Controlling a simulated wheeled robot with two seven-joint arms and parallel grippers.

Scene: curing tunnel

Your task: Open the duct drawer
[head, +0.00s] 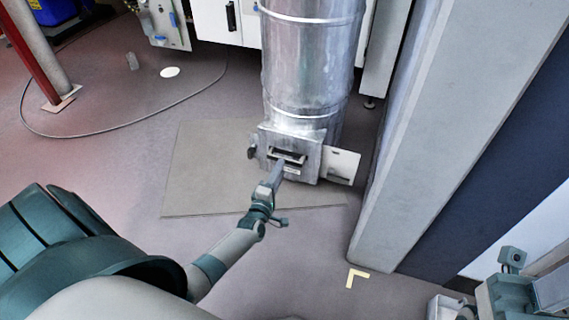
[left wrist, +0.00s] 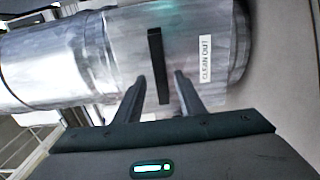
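The drawer (head: 313,160) is a metal plate with a dark bar handle (head: 288,156), set in the box at the foot of the upright metal duct (head: 305,75). It looks closed. In the left wrist view the handle (left wrist: 158,65) is a black bar on the metal face, beside a "CLEAN OUT" label (left wrist: 205,60). My left gripper (head: 275,178) is open right in front of the handle. Its fingers (left wrist: 161,82) stand apart, with the lower part of the bar between their tips as seen. I cannot tell whether they touch it. My right gripper's fingers are not visible.
A pale panel (head: 343,165) stands out at the box's right side. A thick grey pillar (head: 410,150) rises to the right. A red post (head: 30,50) and a cable loop lie left. The floor mat (head: 205,175) around the duct's left is clear.

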